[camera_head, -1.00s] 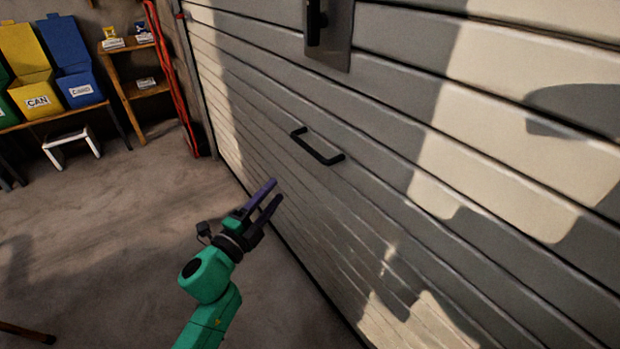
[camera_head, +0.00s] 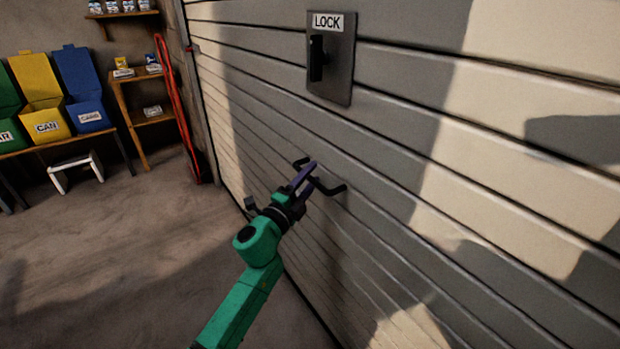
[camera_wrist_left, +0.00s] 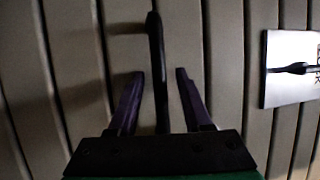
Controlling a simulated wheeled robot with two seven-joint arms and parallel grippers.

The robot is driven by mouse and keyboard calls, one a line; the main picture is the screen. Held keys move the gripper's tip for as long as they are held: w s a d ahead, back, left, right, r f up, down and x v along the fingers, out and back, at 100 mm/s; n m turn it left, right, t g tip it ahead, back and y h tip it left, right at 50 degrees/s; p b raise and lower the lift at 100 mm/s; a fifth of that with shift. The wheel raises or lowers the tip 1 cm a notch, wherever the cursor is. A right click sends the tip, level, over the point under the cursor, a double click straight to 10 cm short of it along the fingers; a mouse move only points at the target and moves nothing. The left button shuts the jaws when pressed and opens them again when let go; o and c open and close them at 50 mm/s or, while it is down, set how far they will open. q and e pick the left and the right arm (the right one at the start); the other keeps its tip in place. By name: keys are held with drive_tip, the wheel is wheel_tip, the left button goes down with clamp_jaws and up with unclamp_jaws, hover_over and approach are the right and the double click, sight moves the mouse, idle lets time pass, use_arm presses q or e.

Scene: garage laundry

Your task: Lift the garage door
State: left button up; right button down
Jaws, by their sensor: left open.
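The garage door (camera_head: 420,130) is a grey panelled wall with horizontal grooves, down to the floor. Its black bar handle (camera_head: 334,188) sits low on the door, partly hidden behind my left gripper (camera_head: 311,172). The left gripper is open, with its purple fingers at the middle of the handle. In the left wrist view, the handle (camera_wrist_left: 156,55) runs between the two spread fingers of the gripper (camera_wrist_left: 160,74), with gaps on both sides. My right gripper is not in view.
A lock plate (camera_head: 332,75) marked LOCK, with a black lever, is on the door above the handle. Green, yellow and blue bins (camera_head: 47,125), a white stool (camera_head: 75,172) and a wooden shelf (camera_head: 153,120) stand at the left. The floor between is clear.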

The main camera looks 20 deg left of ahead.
use_arm(q)
clamp_jaws()
drive_tip(key=shift+f, duration=0.1)
idle(1.2)
